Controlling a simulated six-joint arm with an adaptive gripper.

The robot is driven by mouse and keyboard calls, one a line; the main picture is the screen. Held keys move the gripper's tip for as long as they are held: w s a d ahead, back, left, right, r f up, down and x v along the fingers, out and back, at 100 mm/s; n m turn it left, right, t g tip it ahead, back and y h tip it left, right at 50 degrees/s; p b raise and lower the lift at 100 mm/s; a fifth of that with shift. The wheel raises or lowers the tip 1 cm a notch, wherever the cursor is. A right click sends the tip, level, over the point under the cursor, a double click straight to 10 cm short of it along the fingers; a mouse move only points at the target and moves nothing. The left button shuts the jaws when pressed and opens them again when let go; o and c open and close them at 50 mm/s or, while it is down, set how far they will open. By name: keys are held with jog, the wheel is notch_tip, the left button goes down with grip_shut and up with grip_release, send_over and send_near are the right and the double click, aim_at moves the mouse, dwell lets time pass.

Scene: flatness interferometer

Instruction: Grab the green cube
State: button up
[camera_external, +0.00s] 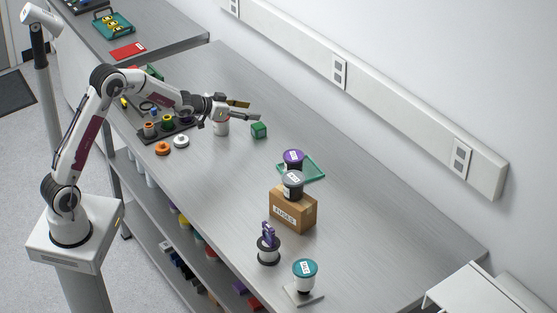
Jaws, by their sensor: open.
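The green cube (259,130) sits on the grey metal bench (370,210), near the middle of its far half. My gripper (252,110) is open, with its two fingers pointing right, just above and to the left of the cube in the picture. Nothing shows between the fingers. The gap between the fingers and the cube is hard to judge from this angle.
A white cylinder (221,128) stands below my gripper. A cardboard box (292,209) carries a grey-lidded jar, with a purple-lidded jar (293,158) behind it by a green tray (317,168). A dark tray of spools (168,130) lies left.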

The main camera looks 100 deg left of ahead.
aim_at(256, 126)
jog(key=a, duration=0.1)
jog(key=s+a+f, duration=0.1)
jog(key=a+f, duration=0.1)
jog(key=shift+s+a+f, duration=0.15)
jog(key=shift+a+f, duration=0.1)
jog(key=shift+a, duration=0.1)
jog(key=shift+f, duration=0.1)
jog(key=shift+f, duration=2.8)
jog(key=shift+f, duration=0.1)
jog(key=shift+f, duration=0.55)
jog(key=shift+x, duration=2.45)
jog(key=shift+r, duration=0.15)
jog(key=shift+c, duration=0.4)
jog(key=c, duration=1.2)
